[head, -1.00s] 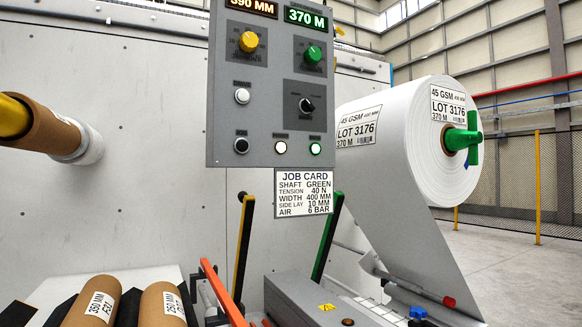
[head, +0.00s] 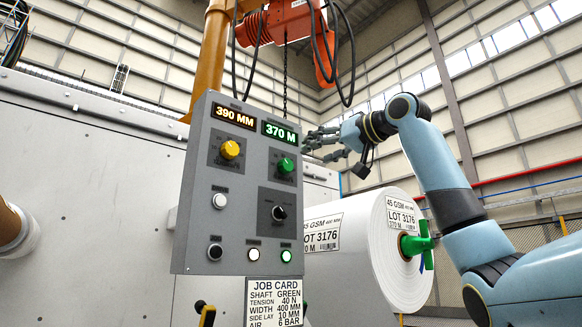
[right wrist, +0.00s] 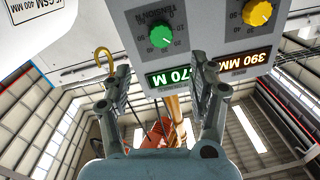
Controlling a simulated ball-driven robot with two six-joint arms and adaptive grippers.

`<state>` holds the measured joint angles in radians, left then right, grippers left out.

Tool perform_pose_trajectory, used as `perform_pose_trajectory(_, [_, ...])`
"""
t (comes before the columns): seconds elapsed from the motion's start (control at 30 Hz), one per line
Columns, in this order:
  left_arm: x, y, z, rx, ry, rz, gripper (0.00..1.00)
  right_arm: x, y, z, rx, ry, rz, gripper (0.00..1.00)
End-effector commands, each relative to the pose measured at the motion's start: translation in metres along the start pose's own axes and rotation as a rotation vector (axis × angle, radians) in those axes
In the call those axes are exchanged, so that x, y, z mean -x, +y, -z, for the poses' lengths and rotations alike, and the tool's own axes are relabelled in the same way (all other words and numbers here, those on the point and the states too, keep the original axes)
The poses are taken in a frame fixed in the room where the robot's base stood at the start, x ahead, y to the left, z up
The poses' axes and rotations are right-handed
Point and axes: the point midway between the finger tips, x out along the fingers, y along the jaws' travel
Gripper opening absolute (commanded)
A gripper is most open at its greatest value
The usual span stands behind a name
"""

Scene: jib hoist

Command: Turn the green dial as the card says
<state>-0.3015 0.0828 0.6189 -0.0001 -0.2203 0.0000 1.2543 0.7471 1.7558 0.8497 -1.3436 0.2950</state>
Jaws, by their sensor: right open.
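My left gripper is out of view.
A yellow dial (head: 230,150) sits left of the green one, under the 390 MM display (head: 235,117). A black selector (head: 279,213) and several buttons are below. A white roll (head: 375,250) stands right of the panel. An orange hoist (head: 280,22) hangs above.

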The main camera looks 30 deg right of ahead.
Motion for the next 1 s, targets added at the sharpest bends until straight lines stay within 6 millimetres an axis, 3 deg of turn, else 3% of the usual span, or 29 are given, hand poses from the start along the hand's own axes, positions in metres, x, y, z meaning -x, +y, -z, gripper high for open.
perform_pose_trajectory(0.3, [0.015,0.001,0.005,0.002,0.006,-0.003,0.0,-0.063,-0.002,0.001,-0.004,-0.003,0.004,0.6])
perform_pose_trajectory(0.5, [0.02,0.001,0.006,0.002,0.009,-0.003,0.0,-0.089,-0.001,0.0,-0.001,-0.002,0.001,0.6])
perform_pose_trajectory(0.87, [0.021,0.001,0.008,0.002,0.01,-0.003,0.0,-0.097,-0.001,-0.002,0.001,-0.002,0.0,0.6])
perform_pose_trajectory(1.0, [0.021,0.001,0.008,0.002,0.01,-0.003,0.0,-0.097,-0.001,-0.002,0.001,-0.002,0.0,0.44])
